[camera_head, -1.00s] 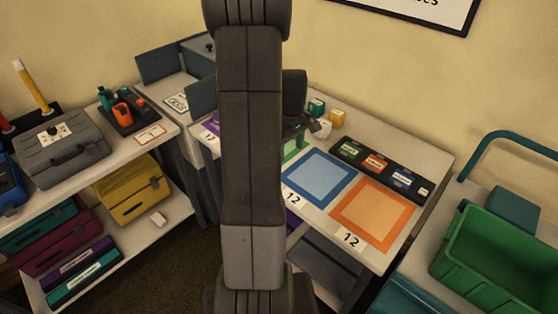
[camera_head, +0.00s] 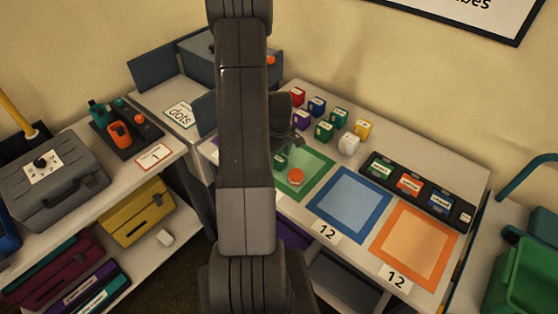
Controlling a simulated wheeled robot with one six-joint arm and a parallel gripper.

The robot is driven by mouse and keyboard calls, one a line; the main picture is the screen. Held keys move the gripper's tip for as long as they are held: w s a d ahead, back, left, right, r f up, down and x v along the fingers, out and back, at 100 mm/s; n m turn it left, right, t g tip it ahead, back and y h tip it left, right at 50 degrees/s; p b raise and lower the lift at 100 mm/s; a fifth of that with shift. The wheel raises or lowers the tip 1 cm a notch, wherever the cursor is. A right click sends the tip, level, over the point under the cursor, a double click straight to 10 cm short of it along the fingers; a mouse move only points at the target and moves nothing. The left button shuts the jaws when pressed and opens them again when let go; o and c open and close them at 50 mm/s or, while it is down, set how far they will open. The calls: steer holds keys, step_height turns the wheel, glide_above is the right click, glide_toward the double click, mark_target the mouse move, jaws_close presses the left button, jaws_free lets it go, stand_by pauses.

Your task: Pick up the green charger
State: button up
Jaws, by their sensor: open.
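My gripper (camera_head: 284,138) is open, partly hidden behind my arm, over the table near the green-framed square. Small green cubes (camera_head: 324,131) (camera_head: 340,116) stand among the coloured cubes right of it, apart from the jaws. A small teal-green item (camera_head: 280,160) sits on the green square, just below my gripper and partly hidden. A teal-green item (camera_head: 99,113) also stands in a black tray on the left shelf unit. I cannot tell which green item is the charger.
The table holds green (camera_head: 318,172), blue (camera_head: 350,200) and orange (camera_head: 412,245) squares. An orange-red disc (camera_head: 296,177) lies on the green one. A black labelled tray (camera_head: 447,203) is behind them. Red (camera_head: 297,96), white (camera_head: 348,144) and yellow (camera_head: 362,127) cubes stand nearby.

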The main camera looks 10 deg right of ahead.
steer(key=shift+f, duration=0.35)
steer(key=c, duration=1.1)
steer(key=shift+r, duration=0.2)
